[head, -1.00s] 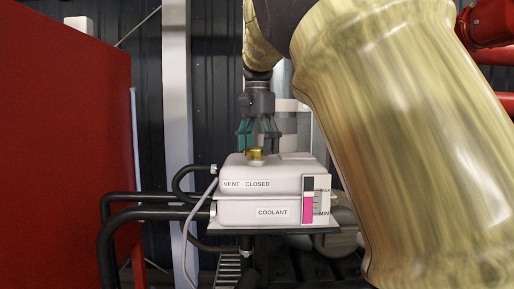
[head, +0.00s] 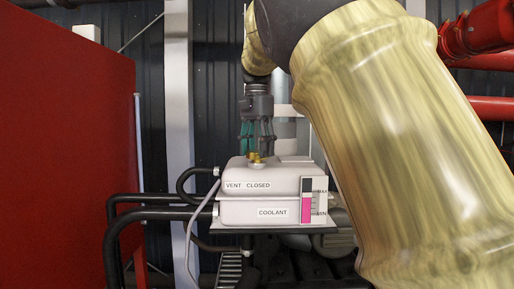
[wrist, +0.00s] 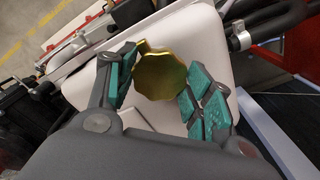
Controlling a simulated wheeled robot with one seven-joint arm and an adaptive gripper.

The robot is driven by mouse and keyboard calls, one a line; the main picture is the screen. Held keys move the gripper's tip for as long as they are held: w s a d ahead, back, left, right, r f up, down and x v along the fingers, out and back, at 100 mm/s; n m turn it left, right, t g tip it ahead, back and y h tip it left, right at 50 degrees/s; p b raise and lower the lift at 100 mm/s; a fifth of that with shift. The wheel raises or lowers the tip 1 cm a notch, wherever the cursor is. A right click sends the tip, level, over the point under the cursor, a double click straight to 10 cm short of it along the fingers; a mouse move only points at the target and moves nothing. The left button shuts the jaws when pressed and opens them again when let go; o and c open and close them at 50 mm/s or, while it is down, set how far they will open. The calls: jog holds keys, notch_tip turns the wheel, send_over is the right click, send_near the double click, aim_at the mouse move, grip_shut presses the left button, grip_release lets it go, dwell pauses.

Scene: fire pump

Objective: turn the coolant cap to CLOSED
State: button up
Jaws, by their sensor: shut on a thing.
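The gold coolant cap (head: 257,160) sits on top of the white coolant tank (head: 240,210), whose front is labelled VENT, CLOSED and COOLANT. In the wrist view the cap (wrist: 160,76) is scalloped, with a small tab at its upper-left edge. I cannot tell which label the tab faces. My gripper (head: 257,148) points straight down over the cap, with its teal-padded fingers shut on it, one on either side. The fingers partly hide the cap in the head view.
Black hoses (head: 150,212) and a thin grey hose run along the tank's left side. A large red panel (head: 70,150) stands at the left. Red pipes (head: 490,108) are at the upper right. A level gauge (head: 307,208) is on the tank's front right.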

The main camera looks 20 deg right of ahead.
jog(key=shift+f, duration=0.15)
jog(key=n, duration=0.6)
jog(key=shift+w+d, duration=0.15)
jog(key=n, duration=0.2)
jog(key=shift+n, duration=1.7)
jog(key=o, duration=0.9)
jog(key=shift+o, duration=0.6)
jog(key=shift+s, duration=0.3)
